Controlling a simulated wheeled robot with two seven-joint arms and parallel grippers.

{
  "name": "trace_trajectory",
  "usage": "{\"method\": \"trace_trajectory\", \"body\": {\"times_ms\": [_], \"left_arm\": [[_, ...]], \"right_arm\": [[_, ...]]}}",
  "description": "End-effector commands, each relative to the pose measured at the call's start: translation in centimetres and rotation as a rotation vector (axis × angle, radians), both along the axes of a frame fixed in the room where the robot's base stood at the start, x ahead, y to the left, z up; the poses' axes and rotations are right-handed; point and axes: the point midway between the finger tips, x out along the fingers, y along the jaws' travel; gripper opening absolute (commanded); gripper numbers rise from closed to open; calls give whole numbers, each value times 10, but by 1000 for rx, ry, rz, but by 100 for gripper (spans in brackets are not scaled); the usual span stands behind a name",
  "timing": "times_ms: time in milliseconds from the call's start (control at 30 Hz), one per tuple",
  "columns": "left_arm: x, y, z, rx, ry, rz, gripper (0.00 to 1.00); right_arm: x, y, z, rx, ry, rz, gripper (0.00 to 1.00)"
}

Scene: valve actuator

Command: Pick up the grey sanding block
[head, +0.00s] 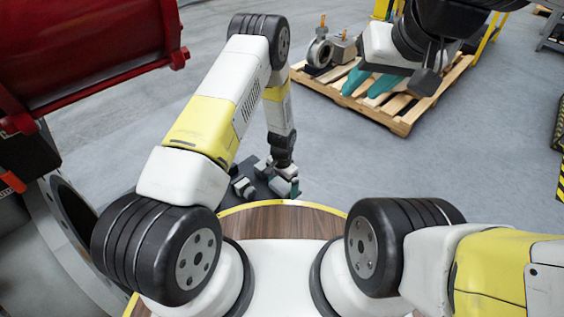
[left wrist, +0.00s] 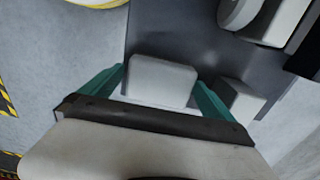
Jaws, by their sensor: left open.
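A light grey block (left wrist: 162,80), which looks like the grey sanding block, sits on a dark grey surface in the left wrist view. My left gripper (left wrist: 157,96) is open, with one teal finger on each side of this block. I cannot tell whether the fingers touch it. In the head view, my left gripper (head: 285,183) points down at the dark surface (head: 258,186), and its arm and hand partly hide what is there. My right gripper (head: 369,86) is at the upper right in the head view, with its teal fingers apart and nothing seen between them.
A smaller grey block (left wrist: 240,99) lies just right of the right finger in the left wrist view. A larger pale rounded object (left wrist: 268,18) is at the upper right. A wooden pallet (head: 402,126) with metal parts stands beyond. Large red equipment (head: 85,45) is at the left.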

Motion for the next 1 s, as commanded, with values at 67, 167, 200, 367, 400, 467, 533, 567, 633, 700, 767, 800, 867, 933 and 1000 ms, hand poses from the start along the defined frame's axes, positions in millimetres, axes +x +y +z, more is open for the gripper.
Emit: {"method": "trace_trajectory", "body": {"times_ms": [67, 167, 200, 367, 400, 467, 533, 567, 633, 700, 767, 800, 867, 933, 1000], "left_arm": [[0, 0, 0, 0, 0, 0, 96], [0, 0, 0, 0, 0, 0, 76], [0, 0, 0, 0, 0, 0, 69], [0, 0, 0, 0, 0, 0, 37], [0, 0, 1, 0, 0, 0, 35], [0, 0, 1, 0, 0, 0, 35], [0, 0, 1, 0, 0, 0, 35], [0, 0, 1, 0, 0, 0, 35], [0, 0, 2, 0, 0, 0, 35], [0, 0, 4, -1, -1, 0, 35], [0, 0, 8, -1, -1, 0, 35], [0, 0, 11, -1, -1, 0, 35], [1, 0, 18, -1, -3, 0, 35], [1, 0, 28, -1, -2, 0, 35], [-1, 0, 40, 0, -1, 0, 35]], "right_arm": [[0, 0, 0, 0, 0, 0, 36], [0, 0, 0, 0, 0, 0, 36], [0, 0, 0, 0, 0, 0, 36], [0, 0, 0, 0, 0, 0, 36], [0, 0, 0, 0, 0, 0, 36], [0, 0, 0, 0, 0, 0, 36], [0, 0, 0, 0, 0, 0, 36], [0, 0, 0, 0, 0, 0, 36], [0, 0, 0, 0, 0, 0, 36], [0, 0, 0, 0, 0, 0, 36], [0, 0, 0, 0, 0, 0, 36], [0, 0, 0, 0, 0, 0, 36], [0, 0, 0, 0, 0, 0, 36], [0, 0, 0, 0, 0, 0, 36], [0, 0, 0, 0, 0, 0, 36]]}}
